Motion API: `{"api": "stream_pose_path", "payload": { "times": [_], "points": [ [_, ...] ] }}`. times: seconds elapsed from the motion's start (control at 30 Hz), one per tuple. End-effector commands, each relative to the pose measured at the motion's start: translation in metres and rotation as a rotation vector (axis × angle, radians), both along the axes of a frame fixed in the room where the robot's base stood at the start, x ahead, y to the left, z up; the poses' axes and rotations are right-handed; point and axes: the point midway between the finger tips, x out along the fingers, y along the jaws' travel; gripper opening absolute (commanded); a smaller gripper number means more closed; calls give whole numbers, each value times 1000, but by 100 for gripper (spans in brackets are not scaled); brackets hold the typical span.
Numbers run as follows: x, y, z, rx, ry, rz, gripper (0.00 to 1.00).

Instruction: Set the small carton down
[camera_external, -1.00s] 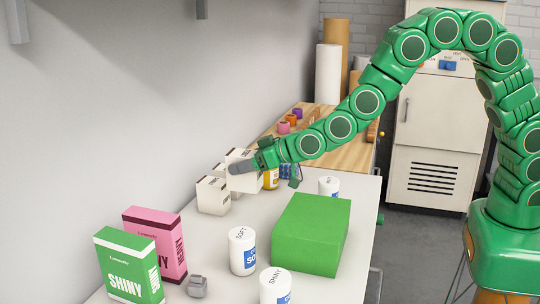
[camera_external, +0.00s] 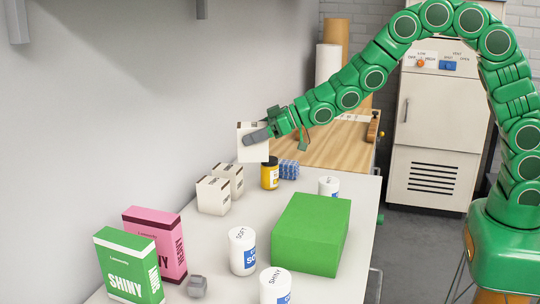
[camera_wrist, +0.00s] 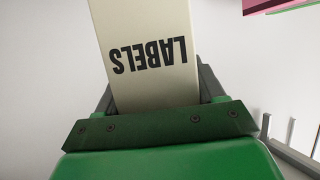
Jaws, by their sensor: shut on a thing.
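A small cream carton (camera_external: 249,148) is held in my gripper (camera_external: 257,136), up in the air above the far part of the white table (camera_external: 345,215). In the wrist view the carton (camera_wrist: 150,55) shows the word LABELS, upside down, between my gripper's fingers (camera_wrist: 155,95). Two more cream cartons, a nearer one (camera_external: 213,195) and a farther one (camera_external: 230,178), stand side by side on the table below and to the left of the held one. The held carton is apart from them.
A yellow jar (camera_external: 270,174) and a blue patterned item (camera_external: 289,169) stand below my gripper. A green block (camera_external: 310,235), white tubs (camera_external: 242,252), a pink box (camera_external: 157,240) and a green box (camera_external: 130,265) stand nearer. A wooden bench (camera_external: 335,147) lies behind.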

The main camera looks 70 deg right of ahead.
Motion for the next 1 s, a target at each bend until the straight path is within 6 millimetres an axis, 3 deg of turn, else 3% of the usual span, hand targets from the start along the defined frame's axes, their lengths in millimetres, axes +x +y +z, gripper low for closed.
{"api": "stream_pose_path", "payload": {
  "times": [0.37,0.8,1.0],
  "points": [
    [-35,-28,-12,-4,4,170,30],
    [-102,-56,-40,2,1,360,30],
    [-121,-62,-49,0,1,403,30]
  ]
}}
